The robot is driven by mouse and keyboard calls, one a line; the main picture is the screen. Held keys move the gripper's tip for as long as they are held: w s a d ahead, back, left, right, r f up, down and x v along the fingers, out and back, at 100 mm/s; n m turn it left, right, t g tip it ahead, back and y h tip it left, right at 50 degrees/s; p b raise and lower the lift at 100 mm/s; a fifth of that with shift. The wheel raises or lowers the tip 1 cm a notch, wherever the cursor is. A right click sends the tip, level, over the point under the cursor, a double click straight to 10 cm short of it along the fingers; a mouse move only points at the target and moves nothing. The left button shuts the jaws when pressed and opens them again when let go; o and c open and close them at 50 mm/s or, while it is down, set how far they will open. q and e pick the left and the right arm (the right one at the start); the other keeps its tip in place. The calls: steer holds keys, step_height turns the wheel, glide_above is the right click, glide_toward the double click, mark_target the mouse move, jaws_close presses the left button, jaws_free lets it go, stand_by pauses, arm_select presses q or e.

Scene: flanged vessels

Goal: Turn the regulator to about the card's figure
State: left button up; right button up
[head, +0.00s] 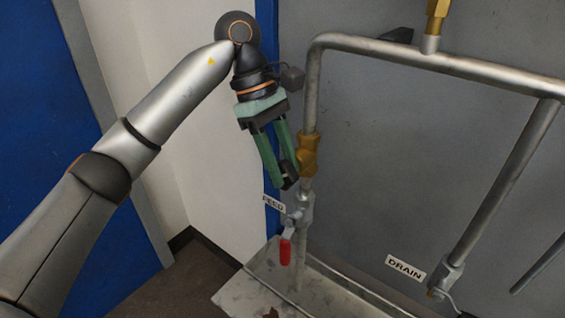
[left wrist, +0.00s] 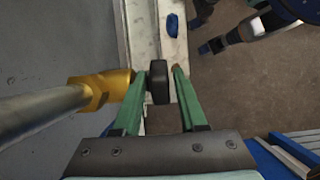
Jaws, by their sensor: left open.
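The brass regulator (head: 308,155) sits on the upright feed pipe in the head view. Its brass body (left wrist: 103,90) shows at left in the left wrist view, with a black knob (left wrist: 158,83) on its right side. My left gripper (head: 284,181) has green fingers that point down beside the regulator. In the left wrist view the open fingers (left wrist: 160,72) stand on either side of the knob. The knob looks nearer the left finger, with a gap to the right one; whether it touches is unclear. No card or gauge figure shows.
A valve with a red handle (head: 285,250) and a FEED label (head: 273,205) is below the regulator. Pipes run overhead and down at right to a DRAIN label (head: 405,268). A pale metal base (head: 245,290) lies below, with a grey panel (head: 400,150) behind.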

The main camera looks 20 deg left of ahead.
arm_select(q)
jaws_close()
steer(key=shift+r, duration=0.1)
arm_select(e)
steer(key=shift+r, duration=0.15)
